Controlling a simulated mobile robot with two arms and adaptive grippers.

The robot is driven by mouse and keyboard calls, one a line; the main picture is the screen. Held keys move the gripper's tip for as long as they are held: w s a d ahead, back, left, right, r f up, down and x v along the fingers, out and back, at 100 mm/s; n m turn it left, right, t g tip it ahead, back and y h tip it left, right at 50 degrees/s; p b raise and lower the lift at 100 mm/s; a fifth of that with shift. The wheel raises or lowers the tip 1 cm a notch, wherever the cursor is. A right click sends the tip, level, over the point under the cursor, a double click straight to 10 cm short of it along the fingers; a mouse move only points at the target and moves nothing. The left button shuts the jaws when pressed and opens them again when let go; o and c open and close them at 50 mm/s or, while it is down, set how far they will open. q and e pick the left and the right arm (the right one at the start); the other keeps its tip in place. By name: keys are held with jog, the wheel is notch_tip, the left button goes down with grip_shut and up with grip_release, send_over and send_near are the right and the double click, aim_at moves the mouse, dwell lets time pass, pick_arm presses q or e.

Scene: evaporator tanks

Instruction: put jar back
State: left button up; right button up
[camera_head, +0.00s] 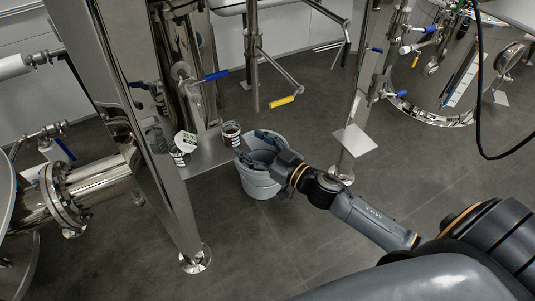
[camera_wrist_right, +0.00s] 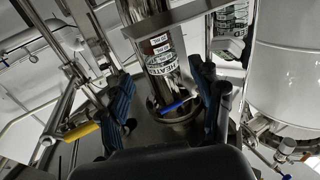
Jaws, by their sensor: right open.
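A small dark jar (camera_head: 231,135) with a pale label stands on the metal plate at the foot of the steel frame in the head view. A second jar (camera_head: 185,143) with a white and green top stands to its left. My right gripper (camera_head: 252,146) is open and empty, just right of the dark jar and above the bucket. In the right wrist view, the open fingers (camera_wrist_right: 160,78) flank a labelled, shiny cylindrical shape (camera_wrist_right: 161,55); I cannot tell whether this is a jar or a reflection. Another labelled jar (camera_wrist_right: 231,22) shows at the upper right there. My left gripper is out of view.
A grey bucket (camera_head: 262,186) stands on the floor under my right gripper. A steel leg (camera_head: 172,205) rises left of the jars. A blue-handled valve (camera_head: 216,75) and a yellow-handled lever (camera_head: 282,102) stick out behind.

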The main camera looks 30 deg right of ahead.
jog(key=v, duration=0.6)
jog(key=s+d+f+m+g+h, duration=0.1)
jog(key=d+f+g+h, duration=0.15)
jog(key=f, duration=0.85)
jog(key=s+d+f+m+g+h, duration=0.1)
jog(key=d+f+m+h, duration=0.2)
jog(key=f, duration=0.7)
jog(key=s+d+f+g+h, duration=0.1)
jog(key=s+f+g, duration=0.1)
jog(key=s+f, duration=0.45)
jog(key=s+d+f+g+h, duration=0.1)
jog(key=s+d+f+g, duration=0.15)
jog(key=f, duration=0.65)
jog(key=s+a+f+g, duration=0.2)
jog(key=s+f, duration=0.3)
jog(key=s, duration=0.4)
jog(key=s+a+f+n+g, duration=0.1)
jog(key=s+a+f+g, duration=0.2)
jog(key=s+f, duration=0.3)
jog(key=s+a+f+g, duration=0.2)
jog(key=s+f, duration=0.3)
jog(key=s, duration=0.8)
jog(key=shift+s+a+f+n, duration=0.2)
jog(key=shift+a+f+n, duration=0.1)
jog(key=shift+a+f, duration=0.15)
jog(key=shift+r, duration=0.1)
notch_tip(320, 180, up, 5)
jog(key=p, duration=0.4)
jog(key=shift+f, duration=0.2)
